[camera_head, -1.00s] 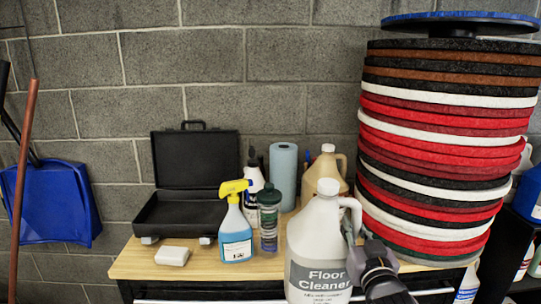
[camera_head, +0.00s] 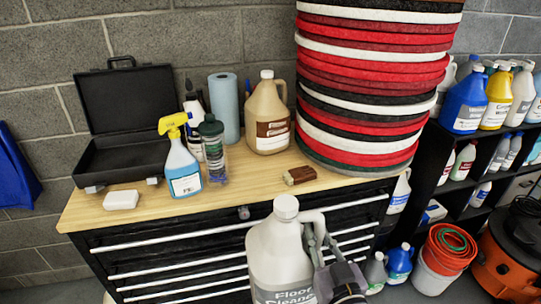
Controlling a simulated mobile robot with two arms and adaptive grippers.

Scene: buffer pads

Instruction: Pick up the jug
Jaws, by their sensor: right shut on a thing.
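The jug (camera_head: 278,250) is a large off-white plastic container with a white cap and a grey "Floor Cleaner" label, in the lower middle of the head view. It is upright in front of the drawer cabinet, clear of the wooden top. My right gripper (camera_head: 318,238) is shut on the jug's handle at its right side. The jug's base is cut off by the lower picture edge. My left gripper is not in view.
The wooden cabinet top (camera_head: 240,193) holds a blue spray bottle (camera_head: 182,168), an open black case (camera_head: 125,120), a white block (camera_head: 121,199), a tan jug (camera_head: 268,115) and a tall pad stack (camera_head: 365,95). Shelves with bottles, red buckets (camera_head: 449,248) and an orange machine (camera_head: 510,250) stand right.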

